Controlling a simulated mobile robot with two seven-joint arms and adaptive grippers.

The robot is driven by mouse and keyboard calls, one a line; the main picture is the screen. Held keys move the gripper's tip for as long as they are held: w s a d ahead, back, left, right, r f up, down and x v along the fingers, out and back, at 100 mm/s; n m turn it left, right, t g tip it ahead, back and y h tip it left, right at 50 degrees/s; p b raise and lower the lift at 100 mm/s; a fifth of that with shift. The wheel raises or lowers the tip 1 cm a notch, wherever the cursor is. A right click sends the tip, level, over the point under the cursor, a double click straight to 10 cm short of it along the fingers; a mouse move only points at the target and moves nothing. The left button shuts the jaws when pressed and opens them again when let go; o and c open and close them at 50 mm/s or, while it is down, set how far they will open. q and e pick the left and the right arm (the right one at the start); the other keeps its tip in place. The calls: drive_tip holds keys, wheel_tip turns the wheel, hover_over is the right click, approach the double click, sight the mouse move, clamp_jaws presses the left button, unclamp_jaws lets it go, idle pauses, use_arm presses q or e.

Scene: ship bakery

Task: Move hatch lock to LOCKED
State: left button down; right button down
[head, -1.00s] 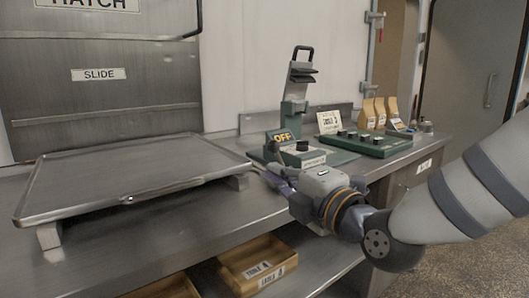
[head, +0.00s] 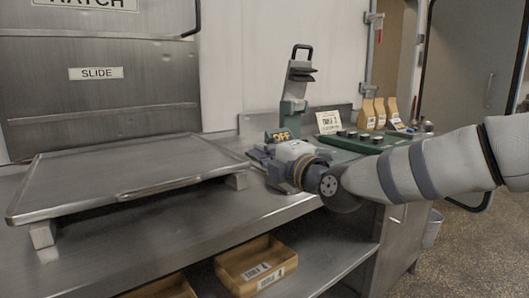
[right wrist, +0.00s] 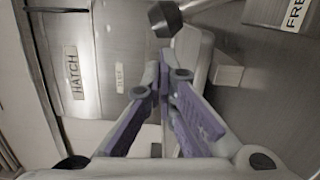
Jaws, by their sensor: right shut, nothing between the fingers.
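The steel hatch (head: 100,105), with HATCH and SLIDE signs, is at the upper left of the head view; the hatch also shows at the left of the right wrist view (right wrist: 90,100). A dark-ended lever (right wrist: 165,18) is at the top of the right wrist view, near a plate whose label is cut off at "FRE" (right wrist: 297,12). I cannot tell for sure that this is the hatch lock. My right gripper (right wrist: 163,88) is shut and empty, its purple fingers apart from and below the lever in that picture. In the head view my right gripper (head: 258,155) is by the counter's back. My left gripper is out of view.
A raised steel tray (head: 125,175) stands on the counter, left of my right gripper. A wooden bin (head: 256,265) sits on the lower shelf.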

drive_tip(key=shift+w+d+r, duration=0.1)
drive_tip(key=shift+r, duration=0.05)
idle(0.3)
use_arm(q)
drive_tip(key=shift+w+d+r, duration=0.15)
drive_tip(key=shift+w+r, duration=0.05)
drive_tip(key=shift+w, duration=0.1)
use_arm(e)
drive_tip(key=shift+w+d+r+m, duration=0.15)
drive_tip(key=shift+d+r+m, duration=0.1)
drive_tip(key=shift+m, duration=0.15)
